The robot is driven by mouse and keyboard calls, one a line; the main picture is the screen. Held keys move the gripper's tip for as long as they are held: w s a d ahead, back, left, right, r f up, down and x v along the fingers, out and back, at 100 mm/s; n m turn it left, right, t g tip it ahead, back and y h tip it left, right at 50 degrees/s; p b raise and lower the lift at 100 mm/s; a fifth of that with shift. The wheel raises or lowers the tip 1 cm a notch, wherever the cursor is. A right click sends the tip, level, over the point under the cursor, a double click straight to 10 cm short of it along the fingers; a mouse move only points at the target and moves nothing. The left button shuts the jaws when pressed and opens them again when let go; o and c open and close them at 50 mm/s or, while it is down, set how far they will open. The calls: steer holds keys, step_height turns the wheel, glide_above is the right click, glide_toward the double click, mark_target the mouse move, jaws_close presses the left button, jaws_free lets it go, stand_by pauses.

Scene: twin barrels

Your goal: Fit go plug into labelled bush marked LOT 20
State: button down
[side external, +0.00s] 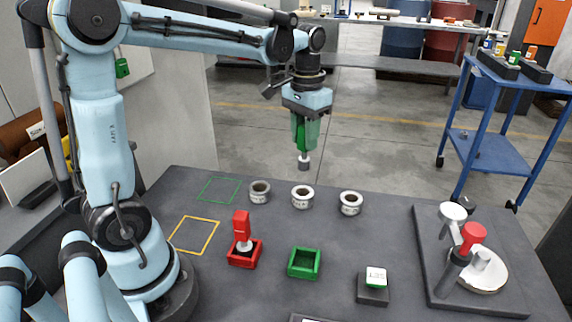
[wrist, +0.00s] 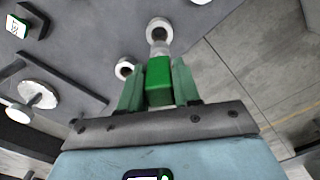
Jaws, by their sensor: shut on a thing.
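My gripper (side external: 304,128) is shut on the green handle of the go plug (side external: 299,135). The plug hangs upright, its grey tip pointing down, in the air above the table. In the side view the tip appears above the middle bush (side external: 302,197), with a gap between; exact alignment cannot be told. A left bush (side external: 260,192) and a right bush (side external: 350,204) stand in the same row. Their labels are too small to read. In the wrist view the green handle (wrist: 159,82) sits between the fingers, with one bush (wrist: 159,27) beyond its tip and another bush (wrist: 125,68) left.
A red-handled plug (side external: 241,228) stands in a red holder (side external: 244,255). A green holder (side external: 304,262) is empty. A small labelled block (side external: 373,287) and a fixture with a red knob (side external: 473,235) stand to the right. Green and yellow outlines (side external: 194,234) mark bare table.

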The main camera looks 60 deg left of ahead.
mark_target(304, 158)
steer(key=shift+f, duration=2.9)
steer(key=shift+f, duration=2.05)
steer(key=c, duration=0.7)
jaws_free()
steer(key=shift+r, duration=0.15)
step_height(304, 158, up, 12)
steer(key=shift+f, duration=0.1)
